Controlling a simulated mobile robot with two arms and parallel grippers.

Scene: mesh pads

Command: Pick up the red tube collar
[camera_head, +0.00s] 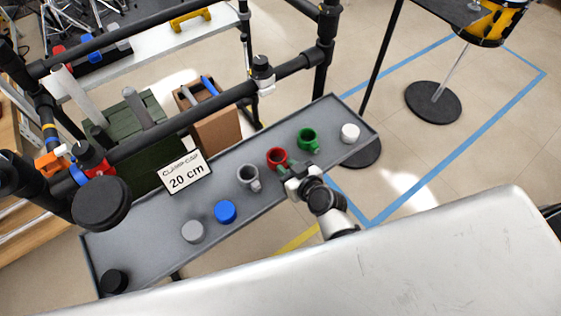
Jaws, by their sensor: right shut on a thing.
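The red tube collar (277,158) is a short ring with a side piece, on the grey tray (210,200) between a grey collar and a green one. My right gripper (289,170) comes in from the lower right and is shut on the red collar's near right side. The fingers partly hide that side. I cannot tell whether the collar still touches the tray. My left gripper is not in view.
On the tray are a grey collar (248,177), a green collar (308,139), a white cap (350,133), a blue cap (225,211), a light grey cap (192,231) and a black cap (114,281).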

